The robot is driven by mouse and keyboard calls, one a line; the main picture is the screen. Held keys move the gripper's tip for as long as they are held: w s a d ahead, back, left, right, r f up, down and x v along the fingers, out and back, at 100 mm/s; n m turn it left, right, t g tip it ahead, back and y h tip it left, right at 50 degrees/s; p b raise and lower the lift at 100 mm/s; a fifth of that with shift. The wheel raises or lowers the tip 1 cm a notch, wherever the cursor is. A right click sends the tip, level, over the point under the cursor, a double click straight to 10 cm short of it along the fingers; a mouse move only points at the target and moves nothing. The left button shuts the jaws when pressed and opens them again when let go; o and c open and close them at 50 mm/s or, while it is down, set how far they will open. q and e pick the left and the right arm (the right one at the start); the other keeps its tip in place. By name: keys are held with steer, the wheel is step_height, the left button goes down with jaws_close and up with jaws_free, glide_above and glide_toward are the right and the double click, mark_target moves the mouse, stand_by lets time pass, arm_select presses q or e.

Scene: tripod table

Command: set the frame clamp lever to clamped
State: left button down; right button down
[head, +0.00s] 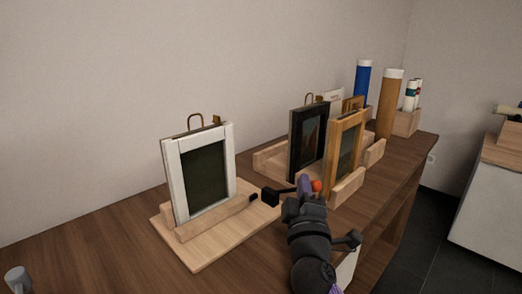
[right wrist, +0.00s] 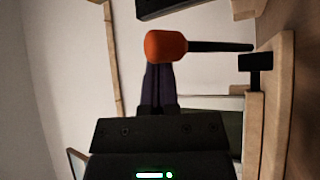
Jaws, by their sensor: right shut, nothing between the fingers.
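A white picture frame (head: 172,180) stands upright in a light wooden clamp stand (head: 190,258) on the table. The clamp lever (head: 283,192) is a black rod that sticks out to the right from a black block at the stand's right side. It ends in an orange knob (head: 316,185). The right wrist view also shows the lever (right wrist: 222,47) and the knob (right wrist: 165,46). My right gripper (head: 304,184) is shut and empty, its purple fingers (right wrist: 158,85) right at the knob. I cannot tell whether they touch it.
A black frame (head: 294,140) and a wooden frame (head: 332,150) stand in wooden holders just behind my right gripper. A blue tube (head: 362,85) and a tan tube (head: 388,105) stand farther back. The table's front left is clear.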

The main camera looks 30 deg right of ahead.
steer(key=shift+s+f, duration=0.15)
steer(key=shift+f, duration=0.15)
stand_by(0.5)
steer(key=shift+s+a+f, duration=0.1)
steer(key=shift+s+f, duration=0.05)
steer(key=shift+s, duration=0.05)
steer(key=b+v, duration=0.1)
steer(key=v, duration=0.8)
steer(key=shift+s, duration=0.25)
